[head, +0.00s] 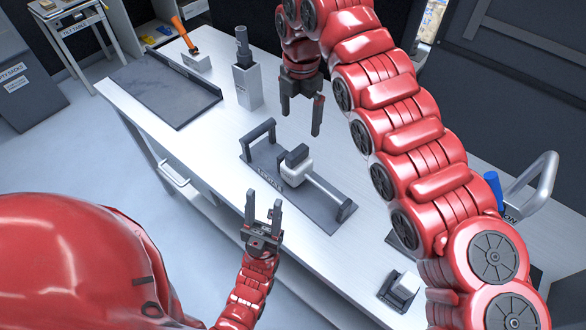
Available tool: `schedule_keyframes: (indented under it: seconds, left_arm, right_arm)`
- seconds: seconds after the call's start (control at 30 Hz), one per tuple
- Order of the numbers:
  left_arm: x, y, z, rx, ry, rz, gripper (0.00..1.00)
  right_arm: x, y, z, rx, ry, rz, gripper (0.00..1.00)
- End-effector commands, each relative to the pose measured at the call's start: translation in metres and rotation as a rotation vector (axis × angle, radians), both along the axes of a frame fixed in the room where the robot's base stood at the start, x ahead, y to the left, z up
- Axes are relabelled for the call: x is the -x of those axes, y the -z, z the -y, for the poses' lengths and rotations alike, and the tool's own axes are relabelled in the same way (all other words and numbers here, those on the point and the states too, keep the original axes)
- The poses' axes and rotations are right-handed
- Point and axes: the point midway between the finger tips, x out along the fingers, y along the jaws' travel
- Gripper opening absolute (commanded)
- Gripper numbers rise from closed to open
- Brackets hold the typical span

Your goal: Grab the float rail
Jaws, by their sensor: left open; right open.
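A dark fixture plate (325,208) lies on the bench with an upright bracket at each end. A pale rail (325,188) runs along it toward the right bracket, with a white block (297,168) and dark knob at its left part; I take this to be the float rail. A label on the plate is too small to read surely. My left gripper (263,212) is open and empty, fingers up, in front of the fixture and apart from it. My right gripper (301,115) is open and empty, pointing down behind the fixture, apart from it.
The white bench (215,140) bears a grey tray (170,90), an orange-handled tool (184,35) in a holder, and a dark cylinder in a grey block (247,85). A small pale block (405,286) stands lower right. A metal handle (541,188) rises at right.

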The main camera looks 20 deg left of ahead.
Motion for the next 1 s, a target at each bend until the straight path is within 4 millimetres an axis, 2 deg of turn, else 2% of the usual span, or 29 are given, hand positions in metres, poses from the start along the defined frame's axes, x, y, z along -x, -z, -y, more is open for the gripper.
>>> schedule_keyframes:
  seconds: [0.3, 0.43, 0.67, 0.83, 0.9, 1.0]
  left_arm:
    - [0.000, -0.026, 0.000, 0.000, 0.000, 0.001, 0.50]
    - [0.000, -0.030, 0.000, 0.000, 0.000, 0.001, 0.50]
    - [0.000, -0.040, 0.000, 0.000, 0.000, 0.001, 0.50]
    - [0.000, -0.062, 0.000, 0.000, 0.000, 0.001, 0.50]
    - [0.000, -0.064, 0.000, 0.000, 0.000, 0.001, 0.50]
    - [0.000, -0.065, 0.000, 0.000, 0.000, 0.001, 0.50]
  right_arm:
    - [0.002, 0.061, 0.000, -0.002, 0.001, -0.008, 1.00]
    - [0.002, 0.078, 0.000, 0.001, 0.001, -0.005, 1.00]
    - [0.003, 0.091, -0.001, 0.000, 0.001, -0.005, 1.00]
    - [0.008, 0.114, -0.004, 0.002, 0.000, -0.008, 1.00]
    - [0.008, 0.127, -0.004, 0.002, 0.000, -0.008, 1.00]
    - [0.006, 0.136, -0.003, 0.000, 0.001, -0.001, 1.00]
